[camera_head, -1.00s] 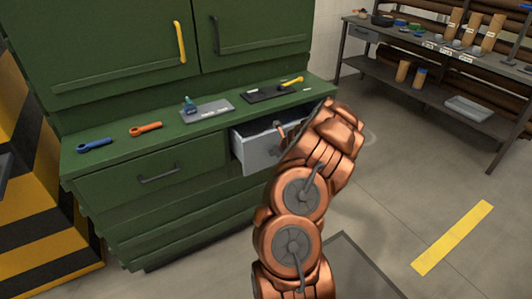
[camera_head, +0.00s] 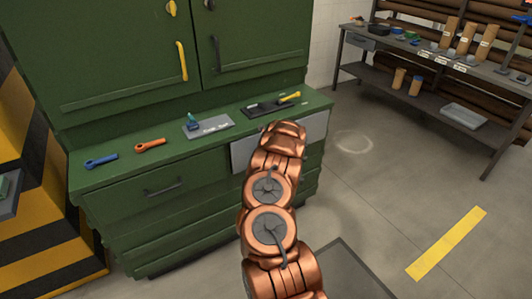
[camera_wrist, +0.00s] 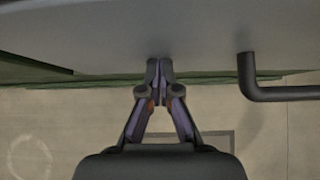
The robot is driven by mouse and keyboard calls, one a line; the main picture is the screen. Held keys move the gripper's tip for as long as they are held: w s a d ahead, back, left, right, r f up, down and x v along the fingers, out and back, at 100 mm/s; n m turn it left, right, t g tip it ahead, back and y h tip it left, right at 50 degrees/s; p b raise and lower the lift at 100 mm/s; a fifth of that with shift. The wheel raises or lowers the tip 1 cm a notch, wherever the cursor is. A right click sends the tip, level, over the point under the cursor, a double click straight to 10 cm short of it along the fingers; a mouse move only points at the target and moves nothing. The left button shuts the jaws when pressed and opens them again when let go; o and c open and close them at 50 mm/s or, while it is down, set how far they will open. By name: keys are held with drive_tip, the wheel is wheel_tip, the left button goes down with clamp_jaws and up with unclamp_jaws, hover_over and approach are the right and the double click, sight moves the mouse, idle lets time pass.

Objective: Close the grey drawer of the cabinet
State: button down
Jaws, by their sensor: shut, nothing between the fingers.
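The grey drawer (camera_head: 313,133) is in the right part of the green cabinet (camera_head: 130,215), below the worktop. In the head view its front looks about level with the cabinet face, and my arm covers its middle. In the wrist view the grey drawer front (camera_wrist: 100,35) fills the top, with its dark bar handle (camera_wrist: 275,93) at the right. My gripper (camera_wrist: 159,70) is shut and empty, its fingertips at the drawer front, left of the handle. Whether they touch is hard to tell. The head view hides the gripper behind my arm.
On the worktop lie a blue wrench (camera_head: 101,161), an orange wrench (camera_head: 150,145), a grey plate (camera_head: 215,125) with a small teal tool, and a black tray (camera_head: 262,110) with a yellow-handled tool. A shelf rack (camera_head: 425,85) stands back right. Floor right of the cabinet is clear.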

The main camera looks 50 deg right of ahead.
drive_tip(key=shift+w+r, duration=0.4)
drive_tip(key=s+a+r+b, duration=0.3)
drive_tip(key=s+r, duration=0.3)
drive_tip(key=s, duration=0.5)
drive_tip(key=shift+s, duration=0.2)
idle(0.6)
drive_tip(key=shift+r, duration=0.1)
